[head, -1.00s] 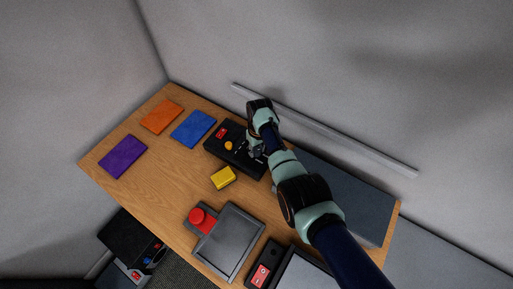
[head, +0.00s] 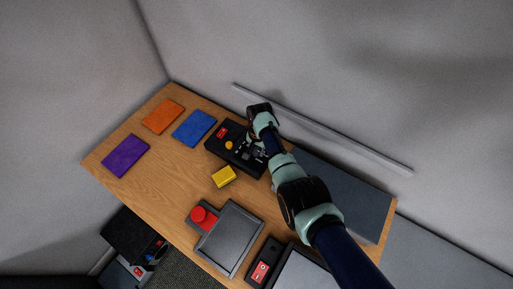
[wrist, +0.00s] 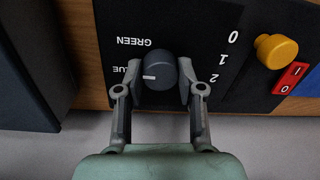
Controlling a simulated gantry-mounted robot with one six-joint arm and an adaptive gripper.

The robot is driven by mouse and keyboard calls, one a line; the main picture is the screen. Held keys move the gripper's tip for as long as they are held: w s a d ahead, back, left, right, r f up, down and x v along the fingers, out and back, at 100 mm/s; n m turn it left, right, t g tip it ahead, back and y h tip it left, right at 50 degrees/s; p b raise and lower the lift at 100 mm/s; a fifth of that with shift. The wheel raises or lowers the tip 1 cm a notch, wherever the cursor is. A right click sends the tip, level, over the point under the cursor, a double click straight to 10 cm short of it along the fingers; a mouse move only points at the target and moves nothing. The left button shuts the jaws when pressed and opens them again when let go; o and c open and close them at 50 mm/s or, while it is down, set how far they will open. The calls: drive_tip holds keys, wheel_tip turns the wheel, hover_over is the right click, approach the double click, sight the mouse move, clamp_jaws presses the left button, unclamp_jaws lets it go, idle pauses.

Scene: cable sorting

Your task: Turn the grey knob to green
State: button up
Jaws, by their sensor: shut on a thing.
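The grey knob (wrist: 158,73) sits on a black control panel (wrist: 190,20) in the wrist view. Its white mark points left, toward the BLUE label, which is partly covered by a finger. The GREEN label (wrist: 133,41) is beside it; both labels appear upside down. My gripper (wrist: 159,82) is shut on the knob, with one finger on each side of it. In the head view, my gripper (head: 258,151) is over the right part of the panel (head: 222,147), and the knob is hard to make out there.
An orange-yellow button (wrist: 276,50) and a red rocker switch (wrist: 291,77) share the panel. A yellow block (head: 223,177) lies in front of it. A dark grey box (head: 345,195) stands close at the right. Coloured pads, including a blue one (head: 194,128), lie at the left.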

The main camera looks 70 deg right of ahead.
sight(257, 151)
drive_tip(key=m, duration=0.4)
drive_tip(key=shift+m, duration=0.3)
drive_tip(key=shift+m+p, duration=0.3)
drive_tip(key=shift+m, duration=2.2)
drive_tip(key=o, duration=1.1)
drive_tip(key=shift+o, duration=0.2)
drive_tip(key=shift+r, duration=0.1)
wheel_tip(257, 151, up, 12)
drive_tip(key=shift+s+a, duration=0.2)
drive_tip(key=shift+a, duration=0.1)
